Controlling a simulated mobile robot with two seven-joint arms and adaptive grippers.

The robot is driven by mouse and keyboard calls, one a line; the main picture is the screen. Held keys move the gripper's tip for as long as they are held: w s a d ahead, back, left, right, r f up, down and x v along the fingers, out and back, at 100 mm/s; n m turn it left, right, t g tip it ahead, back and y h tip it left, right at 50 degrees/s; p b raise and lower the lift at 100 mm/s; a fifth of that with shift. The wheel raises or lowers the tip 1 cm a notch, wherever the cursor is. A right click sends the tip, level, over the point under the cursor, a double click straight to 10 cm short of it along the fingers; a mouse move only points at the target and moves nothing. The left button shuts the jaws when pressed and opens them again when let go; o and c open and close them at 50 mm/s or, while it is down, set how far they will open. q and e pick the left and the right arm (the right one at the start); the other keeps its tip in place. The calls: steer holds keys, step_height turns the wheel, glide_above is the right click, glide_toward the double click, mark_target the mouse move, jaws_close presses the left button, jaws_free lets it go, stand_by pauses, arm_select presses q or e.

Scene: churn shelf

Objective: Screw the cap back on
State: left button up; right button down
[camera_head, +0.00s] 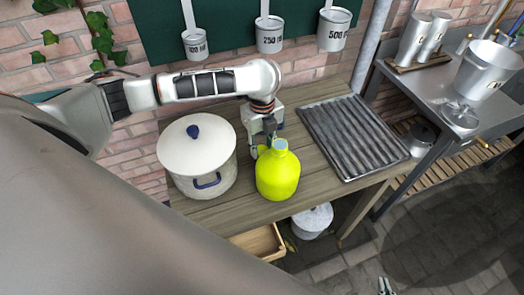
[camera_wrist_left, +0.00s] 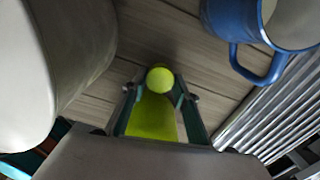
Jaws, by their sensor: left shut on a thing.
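A bright yellow-green jug (camera_head: 278,178) stands upright on the wooden table, with a pale grey-blue top on its neck. My left gripper (camera_head: 268,133) is at the jug's far side, near its neck. In the left wrist view its fingers (camera_wrist_left: 158,98) close around a yellow-green part of the jug (camera_wrist_left: 152,120), with a round yellow-green end between the tips. I cannot tell which part of the jug this is. I cannot make out a separate loose cap. The tip of what looks like my right gripper (camera_head: 386,287) shows at the bottom edge, away from the table.
A large white lidded pot (camera_head: 198,165) stands left of the jug. A ribbed metal tray (camera_head: 352,137) lies to the right. A blue mug (camera_wrist_left: 232,35) shows in the left wrist view. Measuring cups (camera_head: 270,35) hang behind. A lidded pot (camera_head: 312,221) stands below the table.

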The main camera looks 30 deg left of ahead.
mark_target(262, 150)
arm_select(q)
step_height(262, 150, up, 18)
steer(key=shift+f, duration=0.2)
stand_by(0.4)
steer(key=s+n, duration=0.1)
steer(key=n, duration=0.7)
steer(key=s+f+n, duration=0.1)
steer(key=s+n, duration=0.1)
steer(key=n, duration=0.6)
steer(key=s+f+n, duration=0.1)
steer(key=n, duration=0.7)
steer(key=shift+s+d+n, duration=0.15)
steer(key=shift+d+n, duration=0.1)
steer(key=shift+n, duration=0.05)
arm_select(e)
steer(key=c, duration=2.1)
jaws_free()
arm_select(q)
steer(key=shift+s, duration=0.15)
arm_select(e)
steer(key=shift+s, duration=0.2)
